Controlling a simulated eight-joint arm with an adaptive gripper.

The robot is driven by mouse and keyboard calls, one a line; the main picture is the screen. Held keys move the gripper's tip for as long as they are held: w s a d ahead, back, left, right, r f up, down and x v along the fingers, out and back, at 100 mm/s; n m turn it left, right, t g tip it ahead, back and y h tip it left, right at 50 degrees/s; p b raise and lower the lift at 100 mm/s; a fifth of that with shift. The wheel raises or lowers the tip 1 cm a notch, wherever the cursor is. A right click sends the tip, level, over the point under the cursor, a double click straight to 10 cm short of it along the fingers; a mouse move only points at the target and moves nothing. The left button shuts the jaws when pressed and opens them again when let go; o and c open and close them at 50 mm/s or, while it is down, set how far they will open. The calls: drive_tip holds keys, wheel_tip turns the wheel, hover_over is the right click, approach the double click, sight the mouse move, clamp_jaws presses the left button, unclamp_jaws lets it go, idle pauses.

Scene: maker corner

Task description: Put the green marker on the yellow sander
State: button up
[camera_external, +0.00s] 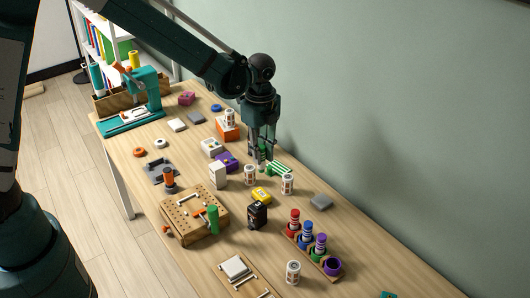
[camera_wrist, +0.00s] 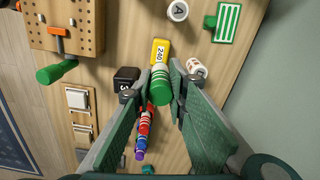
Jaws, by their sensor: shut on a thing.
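My gripper (camera_external: 262,158) hangs above the table near the wall side. Its two fingers, seen in the wrist view (camera_wrist: 165,85), are shut on the green marker (camera_wrist: 162,86), which has white bands. The marker also shows small between the fingertips in the external view (camera_external: 262,152). The yellow sander (camera_external: 262,195), a small block, lies on the table, nearer the external camera than the gripper. In the wrist view the sander (camera_wrist: 160,48) carries the figure 240, and the marker's upper end appears just below it in the picture. The marker is held apart from the sander.
A black block (camera_external: 257,216) stands beside the sander, and white lettered cylinders (camera_external: 288,184) stand near it. A green-and-white striped block (camera_external: 279,168) lies close to my gripper. A rack (camera_external: 327,272) holds red, blue and purple markers. A wooden pegboard (camera_external: 180,232) stands to the left.

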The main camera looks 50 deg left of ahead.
sight(261, 168)
drive_tip(key=shift+f, duration=3.15)
drive_tip(key=shift+f+b, duration=0.4)
drive_tip(key=shift+f, duration=1.5)
drive_tip(key=shift+f, duration=0.15)
drive_tip(key=o, duration=0.8)
drive_tip(key=shift+r+p, duration=0.5)
drive_tip(key=shift+r, duration=5.7)
